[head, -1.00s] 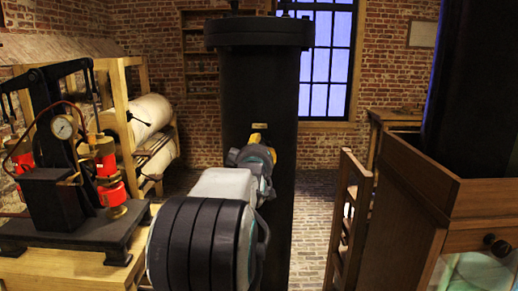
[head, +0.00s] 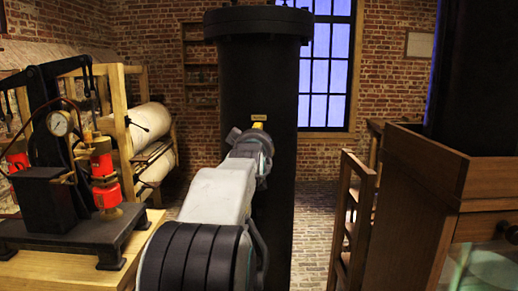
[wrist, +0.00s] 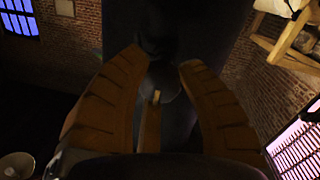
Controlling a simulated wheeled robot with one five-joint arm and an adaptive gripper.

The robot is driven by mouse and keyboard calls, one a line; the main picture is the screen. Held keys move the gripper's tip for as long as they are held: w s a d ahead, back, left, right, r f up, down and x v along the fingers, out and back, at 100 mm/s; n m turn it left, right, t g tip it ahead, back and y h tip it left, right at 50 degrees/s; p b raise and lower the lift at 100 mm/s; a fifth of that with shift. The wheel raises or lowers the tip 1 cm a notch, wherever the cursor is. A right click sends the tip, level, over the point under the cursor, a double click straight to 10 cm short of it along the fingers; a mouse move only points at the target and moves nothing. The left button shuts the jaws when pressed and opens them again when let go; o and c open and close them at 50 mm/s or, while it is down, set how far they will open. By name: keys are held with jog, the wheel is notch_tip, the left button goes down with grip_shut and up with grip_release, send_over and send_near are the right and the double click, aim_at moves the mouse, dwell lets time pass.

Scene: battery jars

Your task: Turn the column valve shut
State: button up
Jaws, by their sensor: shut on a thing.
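The valve's exact angle is too dark to tell.
A pump with a gauge (head: 60,123) and red cylinders stands on a wooden bench (head: 140,250) at left. A rack with pale rolls (head: 150,120) is behind it. A wooden cabinet (head: 405,200) and ladder-like frame (head: 345,220) stand at right. Brick floor shows between.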

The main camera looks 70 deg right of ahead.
jog(key=shift+r, duration=0.35)
jog(key=o, duration=0.8)
jog(key=shift+w, duration=0.1)
jog(key=o, duration=0.4)
jog(key=shift+f, duration=0.2)
jog(key=v, duration=1.2)
jog(key=shift+f, duration=0.1)
